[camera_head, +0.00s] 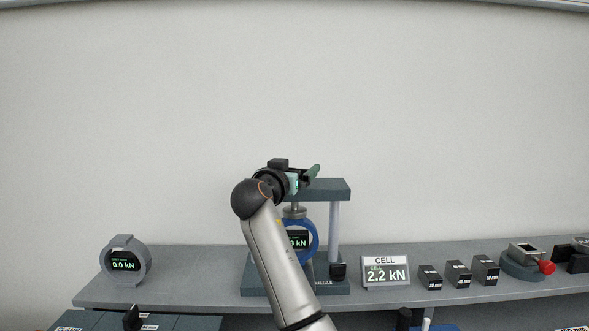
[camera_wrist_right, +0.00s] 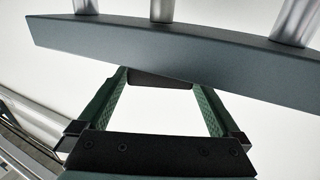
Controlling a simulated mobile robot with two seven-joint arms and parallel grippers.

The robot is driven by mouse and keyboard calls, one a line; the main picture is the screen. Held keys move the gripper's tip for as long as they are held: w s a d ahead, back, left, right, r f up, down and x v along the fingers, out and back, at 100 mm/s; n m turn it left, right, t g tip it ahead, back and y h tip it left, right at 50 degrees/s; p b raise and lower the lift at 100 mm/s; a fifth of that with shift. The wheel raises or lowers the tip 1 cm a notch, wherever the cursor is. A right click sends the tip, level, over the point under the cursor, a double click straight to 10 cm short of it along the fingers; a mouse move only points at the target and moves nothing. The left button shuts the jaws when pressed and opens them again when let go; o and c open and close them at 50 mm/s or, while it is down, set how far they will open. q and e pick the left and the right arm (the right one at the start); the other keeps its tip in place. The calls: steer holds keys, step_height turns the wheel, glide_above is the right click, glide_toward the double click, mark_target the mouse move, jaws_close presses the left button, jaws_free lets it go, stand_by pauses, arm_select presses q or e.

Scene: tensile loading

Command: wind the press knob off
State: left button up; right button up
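The press (camera_head: 330,189) stands on the shelf, with a dark base, metal columns and a dark top beam. A blue ring with a display (camera_head: 314,240) sits inside it, partly behind my right arm. My right gripper (camera_head: 309,175) is at the top beam, its green fingers pointing right. In the right wrist view the beam (camera_wrist_right: 160,50) crosses the upper part. A dark piece, apparently the press knob (camera_wrist_right: 160,79), fills the gap between the green fingertips (camera_wrist_right: 160,90). I cannot tell whether the fingers press on it. In the head view the knob is hidden by the gripper. My left gripper is not seen.
A grey ring gauge reading 0.0 kN (camera_head: 124,262) stands at the left. A CELL display reading 2.2 kN (camera_head: 385,271) is right of the press, then several dark blocks (camera_head: 458,273) and a fixture with a red knob (camera_head: 523,262). The shelf between gauge and press is clear.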

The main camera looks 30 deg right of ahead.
steer(key=c, duration=1)
steer(key=shift+c, duration=0.2)
steer(key=shift+n+t+y, duration=0.3)
steer(key=shift+y, duration=0.1)
steer(key=shift+n+t+y+p, duration=0.65)
steer(key=shift+n+t+y, duration=0.25)
steer(key=shift+y, duration=0.2)
steer(key=n+t+y+p, duration=0.1)
steer(key=n+y+p, duration=0.1)
steer(key=y, duration=0.1)
steer(key=n+t+y+p, duration=0.1)
steer(key=n+y+p, duration=0.1)
steer(key=y, duration=0.1)
steer(key=shift+d+r+n+t+y+p, duration=0.15)
steer(key=shift+n+t+y+p, duration=0.15)
steer(key=shift+n+p, duration=0.1)
steer(key=n+y+p, duration=0.1)
steer(key=y, duration=0.2)
steer(key=shift+n, duration=0.4)
steer(key=shift+f+n+y, duration=0.25)
steer(key=shift+n+y, duration=0.55)
steer(key=shift+y, duration=0.8)
